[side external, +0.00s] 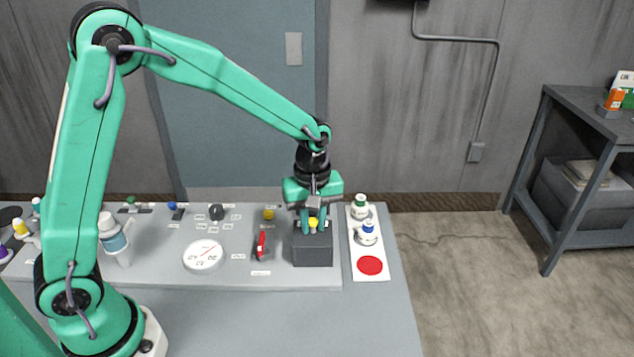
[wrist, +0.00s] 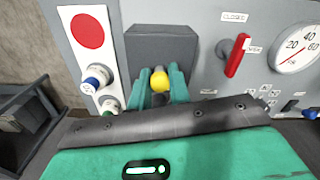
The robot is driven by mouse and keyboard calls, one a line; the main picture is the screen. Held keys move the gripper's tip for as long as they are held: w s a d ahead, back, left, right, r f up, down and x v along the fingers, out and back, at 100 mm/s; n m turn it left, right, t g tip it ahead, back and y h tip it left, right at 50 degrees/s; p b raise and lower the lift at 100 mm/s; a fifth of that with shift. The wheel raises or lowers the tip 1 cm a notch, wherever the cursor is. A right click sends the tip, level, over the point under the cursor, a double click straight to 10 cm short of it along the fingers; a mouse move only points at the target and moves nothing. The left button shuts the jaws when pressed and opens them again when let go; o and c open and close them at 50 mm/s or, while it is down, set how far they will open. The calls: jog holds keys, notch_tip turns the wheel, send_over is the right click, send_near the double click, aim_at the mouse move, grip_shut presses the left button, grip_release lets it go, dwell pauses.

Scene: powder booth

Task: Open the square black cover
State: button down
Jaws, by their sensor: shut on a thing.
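The square black cover (side external: 312,250) is a dark grey box-like block at the right end of the grey panel. It also shows in the wrist view (wrist: 160,45), beyond my fingers. A yellow round knob (wrist: 159,81) sits between the green fingers of my gripper (wrist: 159,76), at the near side of the cover. In the side view my gripper (side external: 313,226) points down at the cover's top and is shut on the yellow knob. The fingertips partly hide where the knob meets the cover.
A red lever (side external: 262,246) and a round dial gauge (side external: 203,255) are left of the cover. Another yellow knob (side external: 268,213) is behind the lever.

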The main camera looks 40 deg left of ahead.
jog(key=c, duration=1.3)
grip_release()
jog(key=shift+r, duration=0.15)
notch_tip(320, 180, up, 7)
jog(key=shift+r, duration=0.3)
